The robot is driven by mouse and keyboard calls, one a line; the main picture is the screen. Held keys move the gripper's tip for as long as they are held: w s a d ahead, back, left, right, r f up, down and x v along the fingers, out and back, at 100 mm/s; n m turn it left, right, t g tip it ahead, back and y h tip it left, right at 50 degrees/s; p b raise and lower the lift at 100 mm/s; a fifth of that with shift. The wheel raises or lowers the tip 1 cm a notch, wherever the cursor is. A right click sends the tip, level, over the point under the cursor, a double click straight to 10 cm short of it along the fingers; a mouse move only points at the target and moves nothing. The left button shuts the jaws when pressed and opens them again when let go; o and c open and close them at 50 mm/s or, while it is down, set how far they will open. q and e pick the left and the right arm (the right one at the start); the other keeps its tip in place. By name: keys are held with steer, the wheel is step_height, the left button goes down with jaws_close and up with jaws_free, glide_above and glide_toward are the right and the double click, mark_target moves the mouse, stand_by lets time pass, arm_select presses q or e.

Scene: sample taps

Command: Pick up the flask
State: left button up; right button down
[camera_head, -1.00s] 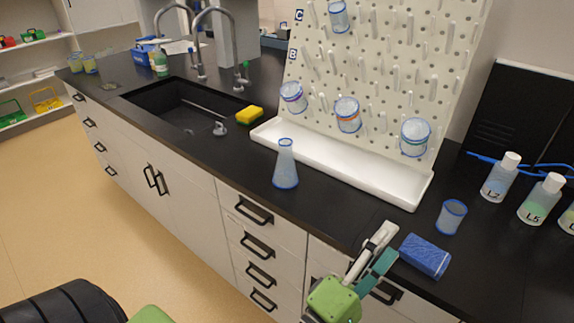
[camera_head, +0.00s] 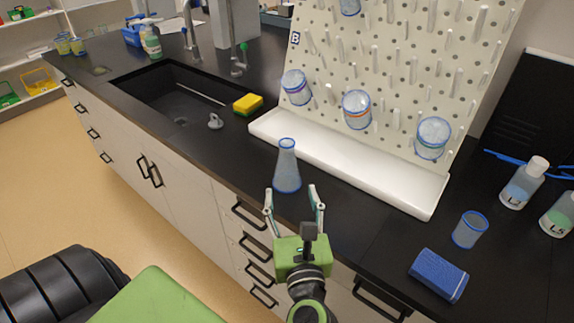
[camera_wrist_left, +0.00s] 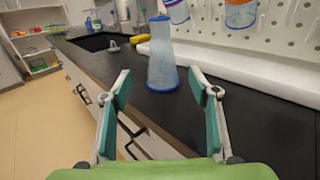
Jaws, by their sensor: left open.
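The flask (camera_head: 287,168) is a translucent blue conical vessel with a narrow neck. It stands upright on the black counter near its front edge, in front of the white drip tray. My left gripper (camera_head: 294,200) is open and empty, with its fingers pointing toward the flask from the front edge of the counter. In the left wrist view the flask (camera_wrist_left: 162,62) stands ahead, a little beyond the two spread fingertips (camera_wrist_left: 160,86) and roughly centred between them. The fingers do not appear to touch it. My right gripper is not in view.
A white pegboard (camera_head: 385,70) holding beakers rises behind the drip tray (camera_head: 345,165). The sink (camera_head: 180,95) and a yellow sponge (camera_head: 248,103) are at left.

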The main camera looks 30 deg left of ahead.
mark_target(288, 173)
arm_select(q)
steer(key=p+x, duration=0.1)
steer(key=x, duration=0.4)
steer(key=shift+r, duration=0.1)
steer(key=shift+w+a, duration=0.3)
steer(key=shift+w, duration=0.05)
steer(key=shift+w+a+p, duration=0.2)
steer(key=shift+w+p, duration=0.15)
steer(key=x, duration=0.1)
steer(key=p+x, duration=0.1)
steer(key=x, duration=0.1)
steer(key=shift+w+a+f, duration=0.2)
steer(key=shift+w+f, duration=0.05)
steer(key=shift+w, duration=0.1)
steer(key=shift+w+a+f, duration=0.15)
steer(key=shift+w+a, duration=0.05)
steer(key=c, duration=1.1)
steer(key=shift+c, duration=0.5)
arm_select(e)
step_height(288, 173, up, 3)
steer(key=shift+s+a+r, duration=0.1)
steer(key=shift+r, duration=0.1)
